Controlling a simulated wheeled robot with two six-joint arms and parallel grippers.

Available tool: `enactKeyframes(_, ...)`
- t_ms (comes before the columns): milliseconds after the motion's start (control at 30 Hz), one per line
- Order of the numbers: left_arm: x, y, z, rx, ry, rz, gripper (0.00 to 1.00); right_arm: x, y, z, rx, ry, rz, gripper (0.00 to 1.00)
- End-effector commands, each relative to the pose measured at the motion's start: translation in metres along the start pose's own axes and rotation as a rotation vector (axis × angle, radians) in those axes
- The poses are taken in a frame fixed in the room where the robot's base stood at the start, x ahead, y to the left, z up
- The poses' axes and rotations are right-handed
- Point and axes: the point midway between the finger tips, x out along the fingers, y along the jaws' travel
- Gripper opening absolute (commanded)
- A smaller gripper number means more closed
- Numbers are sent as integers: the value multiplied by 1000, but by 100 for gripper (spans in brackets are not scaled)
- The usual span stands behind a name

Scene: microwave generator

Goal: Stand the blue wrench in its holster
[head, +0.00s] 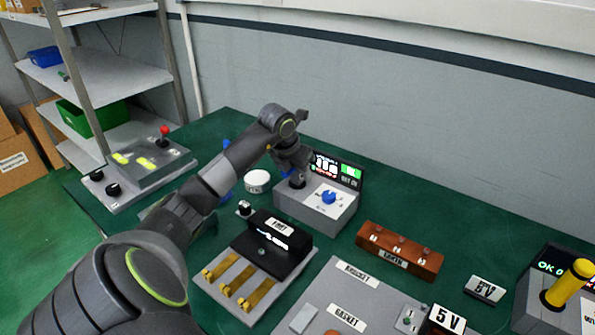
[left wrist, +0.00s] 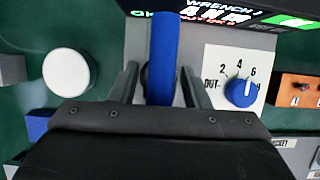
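In the left wrist view, a long blue bar (left wrist: 164,50), which looks like the blue wrench, lies between the fingers of my left gripper (left wrist: 160,80). Dark gaps show on both sides of it, so the fingers look open around it. Its lower end is hidden by the gripper body. In the head view my left gripper (head: 296,172) is over the left part of the grey box with a screen (head: 310,205), with a little blue showing beside it. A dark round part behind the bar is mostly covered; I cannot tell whether it is the holster. My right gripper is not in view.
The screen box carries a blue dial (head: 328,197). A white round button (head: 257,181) stands left of it. A black unit with brass levers (head: 240,285), a brown block (head: 400,250) and a yellow-handled box (head: 568,282) crowd the green table. A joystick panel (head: 145,170) is at left.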

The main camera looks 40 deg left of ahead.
Motion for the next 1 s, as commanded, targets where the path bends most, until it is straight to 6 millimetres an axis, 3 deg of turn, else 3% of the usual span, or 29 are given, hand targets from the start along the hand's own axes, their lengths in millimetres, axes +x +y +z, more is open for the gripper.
enactKeyframes(333, 0, 0, -1, -1, 3, 0, 53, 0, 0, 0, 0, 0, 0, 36)
enactKeyframes(467, -8, 0, 0, 0, 0, 1, 53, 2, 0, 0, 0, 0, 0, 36)
enactKeyframes(667, -47, 2, 0, 2, -3, 5, 53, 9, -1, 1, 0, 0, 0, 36)
enactKeyframes(1000, -130, 1, 0, 1, -4, 5, 53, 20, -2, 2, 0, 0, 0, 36)
